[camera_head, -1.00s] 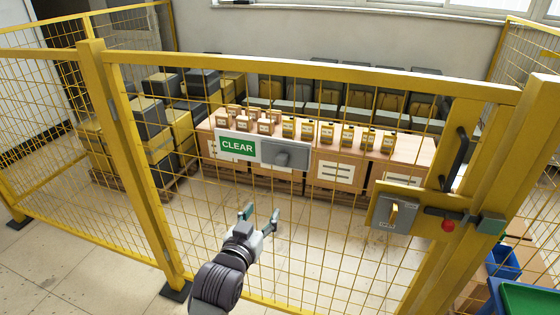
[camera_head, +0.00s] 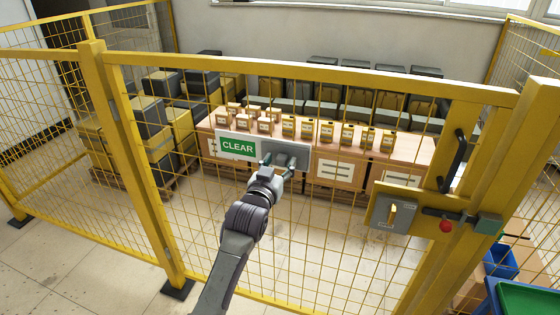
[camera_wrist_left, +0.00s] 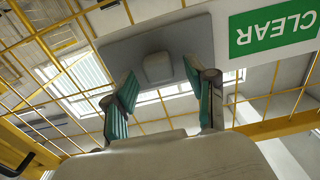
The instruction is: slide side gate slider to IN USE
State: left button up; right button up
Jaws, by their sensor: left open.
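The slider sign on the yellow mesh gate has a grey plate (camera_head: 297,149) and a green panel reading CLEAR (camera_head: 237,148) to its left. In the left wrist view the grey plate (camera_wrist_left: 125,45) carries a small raised grey knob (camera_wrist_left: 157,67); the green CLEAR panel (camera_wrist_left: 272,27) lies to its right. My left gripper (camera_head: 278,160) is open in front of the plate, and its fingers hide the knob in the head view. In the left wrist view the open fingers (camera_wrist_left: 160,95) stand on either side of the knob; contact is not visible. My right gripper is out of view.
The yellow gate frame (camera_head: 310,76) surrounds the mesh. A grey latch box (camera_head: 396,213) with a red button (camera_head: 446,226) and a black handle (camera_head: 454,160) sit at the right. Behind the mesh stand cartons and bottles. The floor in front is clear.

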pick_arm(q)
jog(key=shift+w+d, duration=0.15)
jog(key=shift+w, duration=0.2)
jog(key=shift+c, duration=0.3)
grip_shut()
